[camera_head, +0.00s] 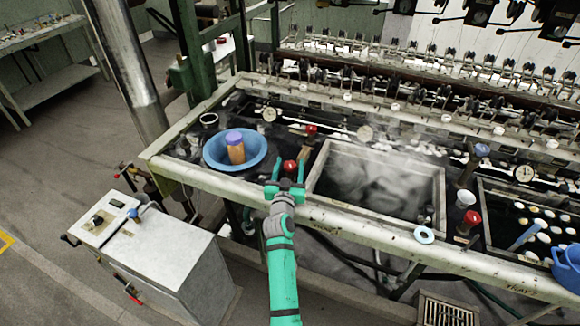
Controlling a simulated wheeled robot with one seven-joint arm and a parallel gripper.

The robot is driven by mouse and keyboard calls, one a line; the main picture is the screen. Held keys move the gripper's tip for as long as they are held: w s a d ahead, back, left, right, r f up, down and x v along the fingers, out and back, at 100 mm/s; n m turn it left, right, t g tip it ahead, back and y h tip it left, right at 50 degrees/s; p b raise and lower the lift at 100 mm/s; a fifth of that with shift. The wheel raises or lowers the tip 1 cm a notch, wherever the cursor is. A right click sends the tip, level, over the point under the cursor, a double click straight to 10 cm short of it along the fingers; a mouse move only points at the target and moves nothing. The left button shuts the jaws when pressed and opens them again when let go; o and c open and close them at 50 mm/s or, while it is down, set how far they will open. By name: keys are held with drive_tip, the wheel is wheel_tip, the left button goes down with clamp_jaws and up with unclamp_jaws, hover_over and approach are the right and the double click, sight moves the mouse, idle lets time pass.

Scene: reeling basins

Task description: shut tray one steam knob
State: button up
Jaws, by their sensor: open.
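A red steam knob (290,166) stands on the left deck of the bench, beside the left wall of a steaming basin (318,163). My gripper (290,172), teal, reaches over the front rim with its jaws open. From this view its two fingers lie to either side of the red knob; whether they touch it I cannot tell. A second red knob (311,130) sits farther back. A third red knob (472,217) stands to the right of the basin. The rim lettering is too small to read surely.
A blue bowl (212,149) holding an orange-brown jar with a purple lid stands left of my gripper. A grey cabinet (165,262) is at front left. A white-blue ring (424,235) lies on the front rim. A blue pitcher (567,268) is at far right. Steam blurs the basin.

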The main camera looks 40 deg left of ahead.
drive_tip(key=c, duration=1.1)
drive_tip(key=shift+o, duration=0.2)
drive_tip(key=shift+a+m+t+h, duration=0.1)
drive_tip(key=shift+m+t+h, duration=0.4)
drive_tip(key=shift+h, duration=0.4)
drive_tip(key=shift+m+h, duration=0.3)
drive_tip(key=shift+d+m+t+h, duration=0.1)
drive_tip(key=shift+m+t+h, duration=0.2)
drive_tip(key=shift+m+h, duration=1.1)
drive_tip(key=shift+d+m+t+h, duration=0.1)
drive_tip(key=shift+m+t+h, duration=0.2)
drive_tip(key=shift+m+h, duration=1.1)
drive_tip(key=shift+n+h, duration=0.4)
drive_tip(key=shift+h, duration=0.5)
drive_tip(key=o, duration=1.1)
drive_tip(key=shift+c, duration=0.2)
